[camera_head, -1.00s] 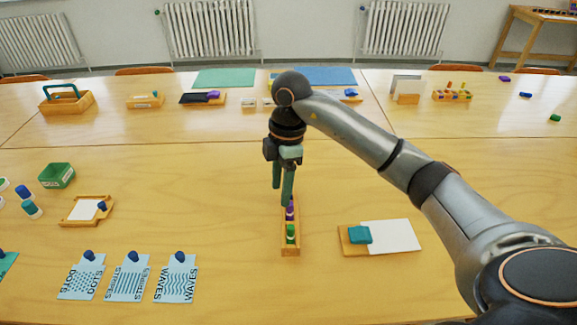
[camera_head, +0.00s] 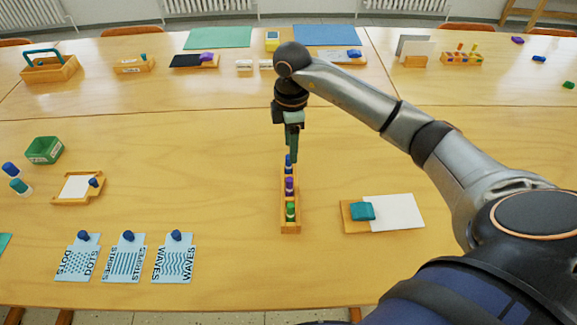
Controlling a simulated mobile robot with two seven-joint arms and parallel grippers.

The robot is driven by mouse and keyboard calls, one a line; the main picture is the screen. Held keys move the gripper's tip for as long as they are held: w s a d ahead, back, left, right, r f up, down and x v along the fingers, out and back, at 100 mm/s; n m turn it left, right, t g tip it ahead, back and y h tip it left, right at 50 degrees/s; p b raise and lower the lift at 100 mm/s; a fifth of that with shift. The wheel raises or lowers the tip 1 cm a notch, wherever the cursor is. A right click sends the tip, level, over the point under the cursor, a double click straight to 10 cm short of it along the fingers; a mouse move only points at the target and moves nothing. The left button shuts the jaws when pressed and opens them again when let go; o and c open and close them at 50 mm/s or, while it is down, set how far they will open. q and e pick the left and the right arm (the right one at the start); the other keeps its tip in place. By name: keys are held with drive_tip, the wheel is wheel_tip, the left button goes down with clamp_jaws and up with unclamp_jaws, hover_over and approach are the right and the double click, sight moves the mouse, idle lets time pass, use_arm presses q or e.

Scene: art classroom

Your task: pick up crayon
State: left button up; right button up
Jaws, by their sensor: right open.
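A narrow wooden tray (camera_head: 291,228) on the table holds crayons in a row. A green crayon (camera_head: 291,212) is at the near end, a purple crayon (camera_head: 290,187) in the middle and a blue crayon (camera_head: 289,163) toward the far end. My right gripper (camera_head: 292,158) points down at the tray's far end, at or just behind the blue crayon. It is open; whether a finger touches the crayon cannot be told. The far end of the tray is partly hidden by the gripper. My left gripper is not in view.
A wooden board with a teal block (camera_head: 362,211) and white sheet (camera_head: 393,211) lies right of the tray. Blue pattern cards (camera_head: 174,262) with knobs lie at front left. A green box (camera_head: 44,150) stands at left. Table around the tray is clear.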

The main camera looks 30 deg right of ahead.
sight(288, 157)
drive_tip(key=f, duration=0.5)
drive_tip(key=shift+w+a+f, duration=0.1)
drive_tip(key=shift+w+a, duration=0.1)
drive_tip(key=shift+w, duration=0.05)
drive_tip(key=shift+c, duration=0.2)
clamp_jaws()
